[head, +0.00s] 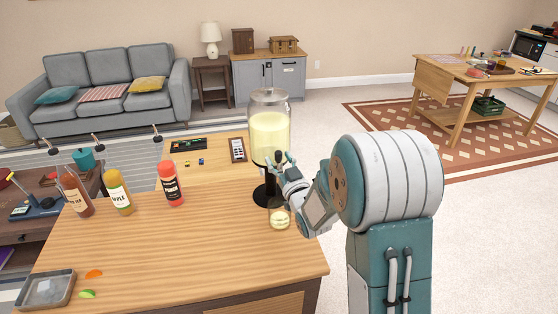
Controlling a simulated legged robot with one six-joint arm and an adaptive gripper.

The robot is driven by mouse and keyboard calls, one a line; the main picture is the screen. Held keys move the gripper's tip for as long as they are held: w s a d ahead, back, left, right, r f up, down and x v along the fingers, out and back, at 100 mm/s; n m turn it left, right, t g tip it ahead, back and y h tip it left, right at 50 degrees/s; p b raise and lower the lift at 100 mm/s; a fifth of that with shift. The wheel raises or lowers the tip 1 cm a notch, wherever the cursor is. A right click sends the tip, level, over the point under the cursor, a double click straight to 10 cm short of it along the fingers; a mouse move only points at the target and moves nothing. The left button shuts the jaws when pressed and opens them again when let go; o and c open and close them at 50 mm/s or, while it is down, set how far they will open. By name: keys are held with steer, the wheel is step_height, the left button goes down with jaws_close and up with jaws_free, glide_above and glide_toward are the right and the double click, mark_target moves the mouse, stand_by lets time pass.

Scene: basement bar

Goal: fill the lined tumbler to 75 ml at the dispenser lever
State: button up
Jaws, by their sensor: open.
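The dispenser (269,130) is a clear jar of pale yellow liquid on a black stand near the right end of the wooden counter. The tumbler (279,215) is a small clear glass standing upright at the front of the stand. Pale yellow liquid shows low in it; its lines and exact level are too small to read. My gripper (281,160) is open at the lower part of the jar, above the tumbler. The lever is hidden or too small to make out, so I cannot tell whether my fingers touch it.
A card reader (237,150) lies behind. A metal tray (45,290) is at the front left. The counter's middle is clear.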

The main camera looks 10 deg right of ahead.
steer(key=v, duration=1.2)
steer(key=shift+a, duration=0.1)
steer(key=s+a+r+m+g+h, duration=0.1)
steer(key=s+r+g+h, duration=0.1)
steer(key=s+g, duration=0.5)
steer(key=s+a+r+m+g+h, duration=0.1)
steer(key=s+r+g, duration=0.3)
steer(key=s, duration=1.3)
steer(key=g+h, duration=0.1)
steer(key=g, duration=0.2)
steer(key=shift+a+r+m+g, duration=0.2)
steer(key=shift+r+m+g, duration=0.1)
steer(key=shift+m+g, duration=0.1)
steer(key=shift+w, duration=0.15)
